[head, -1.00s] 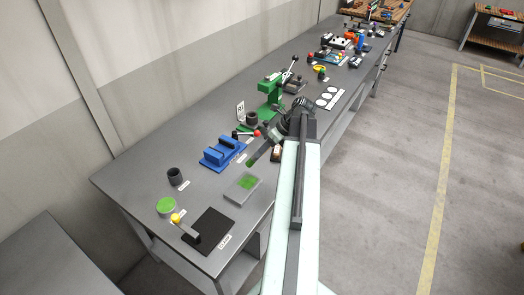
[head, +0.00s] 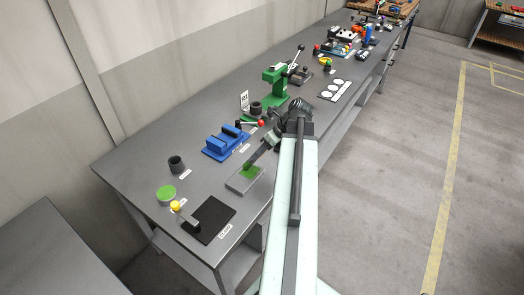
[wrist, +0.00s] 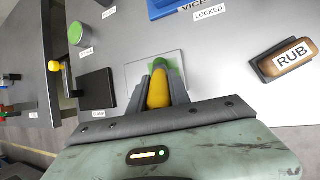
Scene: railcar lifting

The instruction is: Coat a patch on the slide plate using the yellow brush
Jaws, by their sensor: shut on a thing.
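The slide plate (head: 234,183) is a flat grey plate near the front edge of the bench, with a green patch on its top. It also shows in the wrist view (wrist: 140,70), just ahead of the jaws. My gripper (wrist: 161,82) is shut on the yellow brush (wrist: 159,92). Green shows at the brush's far end, over the plate; I cannot tell bristles from coating there. In the head view my gripper (head: 255,160) reaches down at the plate's far side and hides part of it. Whether the brush touches the plate is unclear.
A green-topped round pot (head: 166,194), a dark cup (head: 177,164), a black pad (head: 208,220) and a yellow-knobbed lever (head: 176,206) stand left of the plate. A blue vice (head: 226,142) and green press (head: 275,90) stand behind. A "RUB" block (wrist: 287,60) lies right in the wrist view.

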